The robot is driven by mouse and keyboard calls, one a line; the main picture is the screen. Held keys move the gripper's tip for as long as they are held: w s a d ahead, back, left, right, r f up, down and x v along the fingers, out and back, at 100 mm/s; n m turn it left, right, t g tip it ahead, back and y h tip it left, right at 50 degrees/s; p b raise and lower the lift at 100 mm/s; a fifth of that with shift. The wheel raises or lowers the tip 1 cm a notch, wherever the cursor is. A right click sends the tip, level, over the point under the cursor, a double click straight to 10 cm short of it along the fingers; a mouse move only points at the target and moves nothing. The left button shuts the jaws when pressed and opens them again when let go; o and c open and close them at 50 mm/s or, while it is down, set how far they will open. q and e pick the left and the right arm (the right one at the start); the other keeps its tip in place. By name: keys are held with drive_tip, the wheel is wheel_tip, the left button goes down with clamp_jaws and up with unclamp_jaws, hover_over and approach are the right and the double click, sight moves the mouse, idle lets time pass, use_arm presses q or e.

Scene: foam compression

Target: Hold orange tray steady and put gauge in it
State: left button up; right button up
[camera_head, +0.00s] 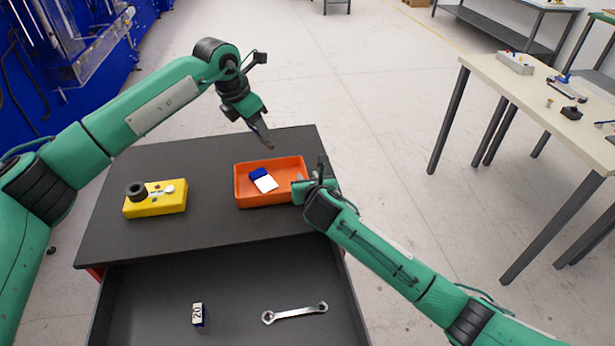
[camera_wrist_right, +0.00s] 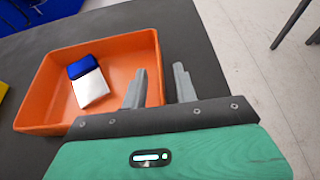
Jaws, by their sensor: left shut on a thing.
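The orange tray (camera_head: 245,200) lies on the dark top of the cabinet; its wall also shows in the right wrist view (camera_wrist_right: 40,128). A small blue-and-white block (camera_head: 264,181) lies in it, also seen in the right wrist view (camera_wrist_right: 88,82); I cannot tell if it is the gauge. My left gripper (camera_head: 269,146) points down near the tray's far rim. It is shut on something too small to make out. My right gripper (camera_wrist_right: 158,88) is at the tray's right wall. Its fingers are apart, one inside the wall and one outside.
A yellow block (camera_head: 157,203) with a black ring and small parts on it sits at the left of the cabinet top. A cream table (camera_head: 540,95) stands at right.

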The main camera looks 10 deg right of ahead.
use_arm(q)
drive_tip(key=shift+r, duration=0.1)
use_arm(e)
drive_tip(key=shift+w+f, duration=0.25)
drive_tip(key=shift+w, duration=0.45)
clamp_jaws()
use_arm(q)
drive_tip(key=shift+f, duration=5.45)
drive_tip(key=o, duration=1.3)
use_arm(e)
drive_tip(key=shift+a, duration=0.1)
